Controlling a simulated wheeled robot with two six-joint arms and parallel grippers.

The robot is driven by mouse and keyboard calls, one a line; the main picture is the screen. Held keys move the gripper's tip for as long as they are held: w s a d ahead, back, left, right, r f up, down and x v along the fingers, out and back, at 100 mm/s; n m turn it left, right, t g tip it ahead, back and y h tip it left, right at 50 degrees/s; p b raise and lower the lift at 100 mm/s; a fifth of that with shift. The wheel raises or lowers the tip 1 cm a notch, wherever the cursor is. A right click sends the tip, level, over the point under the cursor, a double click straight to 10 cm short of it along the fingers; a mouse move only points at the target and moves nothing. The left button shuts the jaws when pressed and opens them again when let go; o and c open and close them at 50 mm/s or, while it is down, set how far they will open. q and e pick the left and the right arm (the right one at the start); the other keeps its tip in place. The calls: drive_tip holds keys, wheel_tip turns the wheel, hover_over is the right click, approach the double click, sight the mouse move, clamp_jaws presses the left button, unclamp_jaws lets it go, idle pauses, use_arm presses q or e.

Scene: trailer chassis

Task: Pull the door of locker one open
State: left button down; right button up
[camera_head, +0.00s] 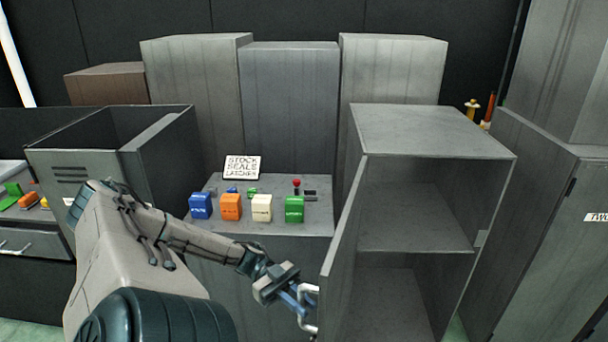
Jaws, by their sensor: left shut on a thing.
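An open grey locker (435,130) stands right of the middle, with a shelf (415,232) inside and no objects visible in it. Its door (341,240) is swung out on the left side and seen nearly edge-on. No number shows on it from here; its neighbour on the right is marked TWO. A pale bar handle (314,322) is on the door's outer face. My left gripper (300,302) comes in from the left and is shut on this handle. The fingers partly hide the handle. My right gripper is out of view.
A grey bench (320,216) left of the door carries several coloured blocks and a sign (242,167). The locker marked TWO (545,225) stands at the right. A grey open-topped cabinet (95,185) stands at the left. Tall grey cabinets (300,105) line the back.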

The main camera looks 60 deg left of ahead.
use_arm(q)
drive_tip(key=c, duration=1.5)
unclamp_jaws()
drive_tip(key=v, duration=1)
drive_tip(key=shift+a, duration=0.4)
